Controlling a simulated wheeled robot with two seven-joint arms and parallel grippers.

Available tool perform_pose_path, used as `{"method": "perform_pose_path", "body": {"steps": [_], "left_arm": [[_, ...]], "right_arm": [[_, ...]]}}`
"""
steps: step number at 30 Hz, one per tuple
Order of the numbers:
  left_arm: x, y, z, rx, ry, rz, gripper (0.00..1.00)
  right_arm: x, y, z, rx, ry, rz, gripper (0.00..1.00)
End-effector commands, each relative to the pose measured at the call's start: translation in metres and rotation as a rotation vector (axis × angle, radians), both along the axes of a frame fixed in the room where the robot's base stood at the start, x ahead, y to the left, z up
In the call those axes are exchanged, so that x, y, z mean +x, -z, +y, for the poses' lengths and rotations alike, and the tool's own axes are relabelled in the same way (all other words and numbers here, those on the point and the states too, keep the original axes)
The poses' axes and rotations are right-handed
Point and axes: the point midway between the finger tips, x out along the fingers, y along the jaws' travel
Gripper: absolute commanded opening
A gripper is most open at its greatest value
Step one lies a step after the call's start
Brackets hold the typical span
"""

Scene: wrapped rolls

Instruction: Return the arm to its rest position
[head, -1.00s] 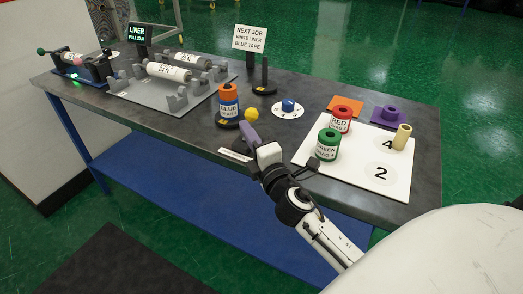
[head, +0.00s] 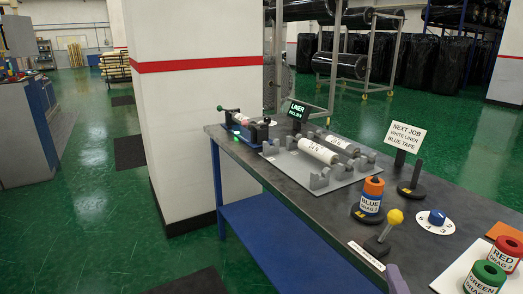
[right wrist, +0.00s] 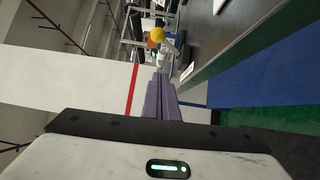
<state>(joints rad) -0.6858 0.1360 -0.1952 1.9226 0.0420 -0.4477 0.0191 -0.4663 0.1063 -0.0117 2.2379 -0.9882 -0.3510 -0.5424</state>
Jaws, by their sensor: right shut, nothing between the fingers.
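My right gripper (head: 397,280) shows only as purple fingers at the bottom edge of the head view, near the table's front edge. In the right wrist view its purple fingers (right wrist: 160,98) are together with nothing between them. A yellow knob on a black-based stand (head: 395,217) is beyond the fingertips, apart from them in the head view. The knob also shows past the fingertips in the right wrist view (right wrist: 157,35). The rest of my right arm is out of the head view. My left gripper is in neither view.
The grey table (head: 330,215) carries a blue tape roll (head: 371,197), a numbered dial (head: 434,221), red (head: 507,254) and green (head: 485,278) rolls, a sign (head: 405,138) and a roller rack (head: 318,151).

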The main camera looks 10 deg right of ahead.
Motion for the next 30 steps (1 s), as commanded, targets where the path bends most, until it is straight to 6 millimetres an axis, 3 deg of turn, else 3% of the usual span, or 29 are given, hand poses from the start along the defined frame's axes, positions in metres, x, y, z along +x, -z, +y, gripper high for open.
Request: {"method": "perform_pose_path", "body": {"steps": [5,9,12,15,21,30], "left_arm": [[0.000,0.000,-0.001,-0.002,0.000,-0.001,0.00],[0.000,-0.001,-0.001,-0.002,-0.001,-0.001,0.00],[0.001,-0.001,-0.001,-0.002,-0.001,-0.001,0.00],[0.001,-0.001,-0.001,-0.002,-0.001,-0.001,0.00],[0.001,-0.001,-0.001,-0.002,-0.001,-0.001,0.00],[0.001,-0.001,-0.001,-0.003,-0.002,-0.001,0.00]], "right_arm": [[-0.021,0.104,0.032,0.456,-0.037,0.182,0.00],[-0.062,0.193,0.071,0.898,0.012,0.362,0.00],[-0.098,0.241,0.098,1.165,0.087,0.475,0.00],[-0.128,0.273,0.120,1.366,0.167,0.558,0.00],[-0.159,0.299,0.140,1.550,0.261,0.633,0.00],[-0.159,0.299,0.141,1.553,0.262,0.633,0.00]]}}
